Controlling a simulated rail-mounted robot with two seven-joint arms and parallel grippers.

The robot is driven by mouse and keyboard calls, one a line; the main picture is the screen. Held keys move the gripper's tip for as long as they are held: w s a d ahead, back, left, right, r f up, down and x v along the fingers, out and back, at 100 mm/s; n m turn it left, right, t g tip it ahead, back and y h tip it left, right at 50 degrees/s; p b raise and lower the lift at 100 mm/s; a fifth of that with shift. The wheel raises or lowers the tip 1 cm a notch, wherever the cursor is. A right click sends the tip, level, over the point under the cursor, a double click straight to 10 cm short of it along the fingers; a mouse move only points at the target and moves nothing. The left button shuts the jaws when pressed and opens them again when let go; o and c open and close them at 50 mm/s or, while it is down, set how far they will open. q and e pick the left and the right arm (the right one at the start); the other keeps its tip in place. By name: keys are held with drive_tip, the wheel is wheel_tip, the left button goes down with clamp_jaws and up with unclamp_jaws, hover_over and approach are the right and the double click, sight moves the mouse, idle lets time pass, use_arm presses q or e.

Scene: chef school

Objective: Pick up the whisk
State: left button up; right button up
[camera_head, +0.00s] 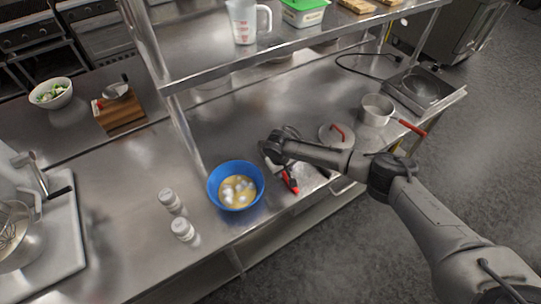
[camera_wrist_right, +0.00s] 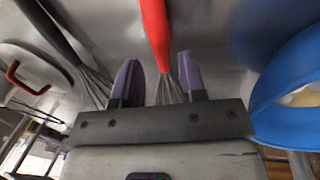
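A whisk with a red handle (camera_wrist_right: 156,32) and grey wires lies on the metal counter; its red handle also shows in the head view (camera_head: 291,183). A second whisk with a black handle (camera_wrist_right: 50,28) lies beside it, to the left in the right wrist view. My right gripper (camera_wrist_right: 160,80) is open above the red-handled whisk. Its two purple fingers stand apart on either side of the whisk, where the handle meets the wires. I see no clear contact. In the head view my right gripper (camera_head: 282,165) is partly hidden by its own arm. My left gripper is out of view.
A blue bowl (camera_head: 213,190) with yellow and white contents stands close left of my right gripper. A lid with a red handle (camera_head: 337,135) and a pot (camera_head: 376,110) stand to the right. Two white shakers (camera_head: 178,215) stand left of the bowl. A metal shelf (camera_head: 215,72) overhangs the counter's back.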

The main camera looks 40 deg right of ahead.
sight(285, 174)
drive_tip(key=shift+s+d+f, duration=0.1)
drive_tip(key=shift+d+f, duration=0.05)
drive_tip(key=shift+f, duration=0.8)
drive_tip(key=shift+d+f, duration=0.15)
drive_tip(key=shift+f, duration=0.8)
drive_tip(key=shift+c, duration=0.5)
drive_tip(key=c, duration=0.6)
